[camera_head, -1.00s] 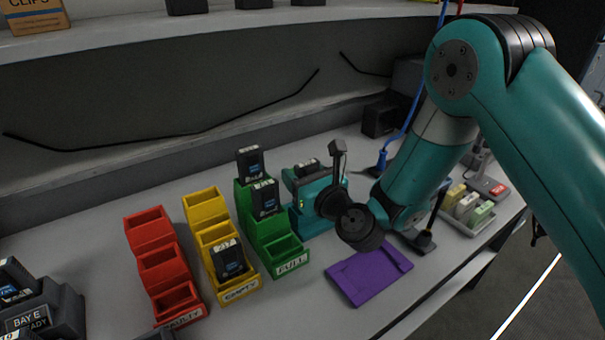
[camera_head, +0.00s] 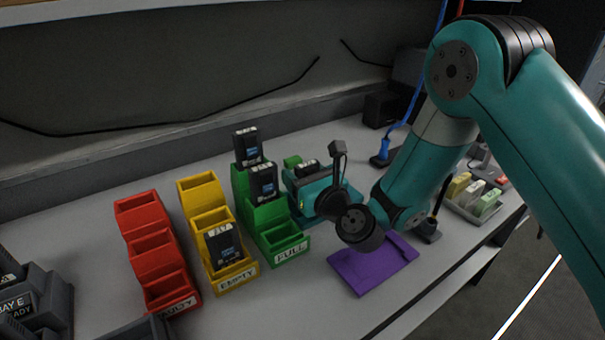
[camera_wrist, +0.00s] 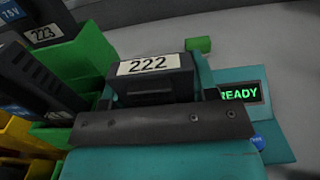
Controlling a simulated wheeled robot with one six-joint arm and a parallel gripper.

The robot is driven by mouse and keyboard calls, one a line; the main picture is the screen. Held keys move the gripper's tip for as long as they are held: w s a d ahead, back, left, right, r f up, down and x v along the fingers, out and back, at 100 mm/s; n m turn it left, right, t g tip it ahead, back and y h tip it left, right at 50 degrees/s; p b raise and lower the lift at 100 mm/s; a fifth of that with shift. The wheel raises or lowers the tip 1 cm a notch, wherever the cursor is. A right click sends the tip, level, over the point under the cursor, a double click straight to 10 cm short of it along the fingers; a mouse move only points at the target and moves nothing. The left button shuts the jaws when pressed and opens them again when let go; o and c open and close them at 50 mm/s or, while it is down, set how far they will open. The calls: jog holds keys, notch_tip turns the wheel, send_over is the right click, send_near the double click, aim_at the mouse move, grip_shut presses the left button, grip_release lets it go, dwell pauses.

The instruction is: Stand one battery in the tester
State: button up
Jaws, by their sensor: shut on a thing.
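The teal tester (camera_head: 299,203) stands on the bench right of the green rack. In the wrist view its screen (camera_wrist: 240,93) reads READY in green. My gripper (camera_wrist: 157,92) is shut on this battery, a finger at each side. The gripper's dark bar hides the battery's lower part, so I cannot tell whether it is fully seated.
The green FULL rack (camera_head: 283,256) holds two batteries, close left of the tester. The yellow EMPTY rack (camera_head: 238,281) holds one; the red rack (camera_head: 172,303) looks empty. A purple mat (camera_head: 372,267) lies in front. A small green block (camera_wrist: 197,44) is behind the tester.

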jog(key=shift+f, duration=0.2)
dwell(0.5)
jog(key=o, duration=1)
jog(key=shift+o, duration=0.2)
